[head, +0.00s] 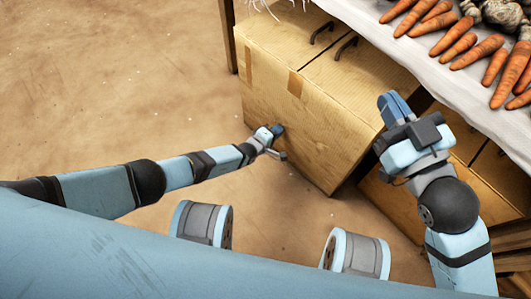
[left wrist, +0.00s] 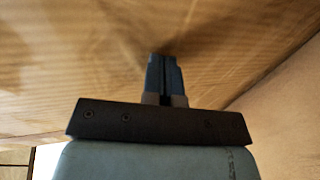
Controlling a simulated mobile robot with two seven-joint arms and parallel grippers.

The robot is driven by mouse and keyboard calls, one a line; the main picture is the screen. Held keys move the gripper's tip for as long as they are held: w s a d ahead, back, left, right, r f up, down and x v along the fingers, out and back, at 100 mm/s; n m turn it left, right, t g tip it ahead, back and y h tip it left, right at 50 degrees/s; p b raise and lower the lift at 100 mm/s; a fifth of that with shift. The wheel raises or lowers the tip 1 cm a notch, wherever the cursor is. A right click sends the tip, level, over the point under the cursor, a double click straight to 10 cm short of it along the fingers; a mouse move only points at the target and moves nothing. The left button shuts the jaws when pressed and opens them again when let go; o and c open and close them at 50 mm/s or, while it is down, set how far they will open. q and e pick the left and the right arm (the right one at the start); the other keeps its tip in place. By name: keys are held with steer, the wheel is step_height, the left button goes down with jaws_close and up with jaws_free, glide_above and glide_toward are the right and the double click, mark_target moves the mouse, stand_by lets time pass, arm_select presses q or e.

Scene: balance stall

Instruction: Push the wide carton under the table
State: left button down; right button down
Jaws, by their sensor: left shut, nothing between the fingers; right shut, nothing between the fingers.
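The wide carton (head: 330,135) is a brown box with tape strips and two dark handles on its top. It stands on the floor, its far part beneath the edge of the cloth-covered table (head: 366,30). My left gripper (head: 279,130) is shut and its tips are at the carton's near side. In the left wrist view the shut fingers (left wrist: 163,72) point at the carton's face (left wrist: 90,60), touching or very close. My right gripper (head: 391,104) is shut and empty by the carton's right end; I cannot tell whether it touches.
Several carrots (head: 457,46) lie on the table cloth. A wooden table leg (head: 229,35) stands just left of the carton. Another carton (head: 397,207) is at the right, partly hidden by my right arm. The floor (head: 120,80) to the left is clear.

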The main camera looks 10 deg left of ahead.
arm_select(q)
steer(key=v, duration=0.1)
steer(key=p+v, duration=0.1)
steer(key=v, duration=0.1)
steer(key=f+p+v, duration=0.1)
steer(key=v, duration=0.1)
steer(key=shift+s+d, duration=0.15)
steer(key=shift+s, duration=0.2)
